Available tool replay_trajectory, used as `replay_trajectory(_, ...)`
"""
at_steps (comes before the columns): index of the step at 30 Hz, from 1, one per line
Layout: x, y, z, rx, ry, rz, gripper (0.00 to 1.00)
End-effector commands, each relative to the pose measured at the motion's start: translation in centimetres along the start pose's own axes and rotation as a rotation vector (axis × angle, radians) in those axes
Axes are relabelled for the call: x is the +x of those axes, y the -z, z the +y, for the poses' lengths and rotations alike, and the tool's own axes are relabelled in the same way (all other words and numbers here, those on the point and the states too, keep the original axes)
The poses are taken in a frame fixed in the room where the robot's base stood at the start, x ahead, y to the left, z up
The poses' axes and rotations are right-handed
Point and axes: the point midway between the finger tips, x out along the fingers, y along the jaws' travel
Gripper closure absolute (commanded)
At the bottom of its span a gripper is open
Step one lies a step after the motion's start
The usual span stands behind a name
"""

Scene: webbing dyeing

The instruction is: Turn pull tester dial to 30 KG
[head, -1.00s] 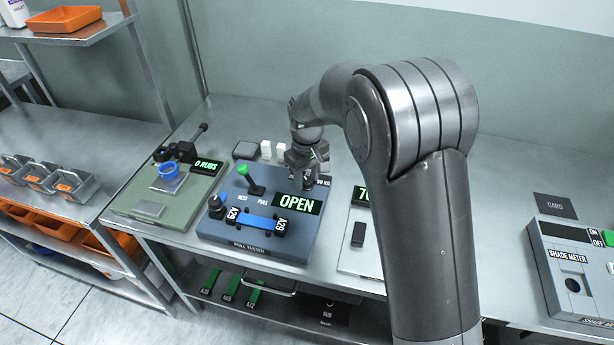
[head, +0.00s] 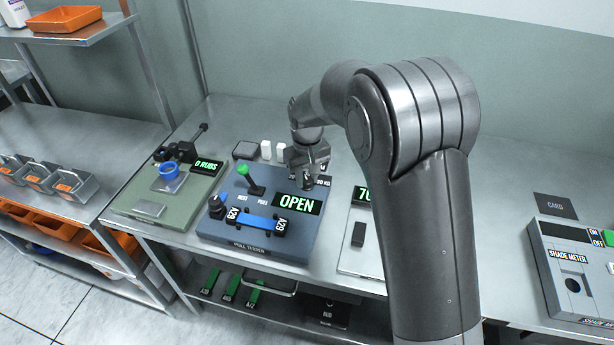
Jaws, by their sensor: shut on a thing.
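The pull tester (head: 215,232) is a blue-grey block on the bench, left of centre. It has a green-knobbed lever (head: 247,176) by the words REST and PULL, a display reading OPEN (head: 297,204), and a blue webbing strip (head: 254,222) between two dark clamps marked A29. My gripper (head: 307,182) is at the tester's back right corner, pointing down, shut on the dial there. The dial itself is almost wholly hidden by my fingers. Part of a KG label (head: 324,181) shows beside it; I cannot read the dial's setting.
The rub tester (head: 124,200) stands left of the pull tester, showing 0 RUBS. A pale device (head: 352,262) stands close on its right, partly behind my arm. Small white blocks (head: 266,150) stand behind it. The shade meter (head: 567,258) is at far right.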

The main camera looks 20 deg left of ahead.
Motion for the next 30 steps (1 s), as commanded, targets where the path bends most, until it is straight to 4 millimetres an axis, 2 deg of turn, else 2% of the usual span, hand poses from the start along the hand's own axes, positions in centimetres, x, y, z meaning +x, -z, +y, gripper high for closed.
replay_trajectory(15, 0.05, -0.04, -0.01, 0.404, -0.001, -0.002, 0.94)
replay_trajectory(30, 0.09, -0.06, -0.03, 0.548, 0.000, -0.003, 0.94)
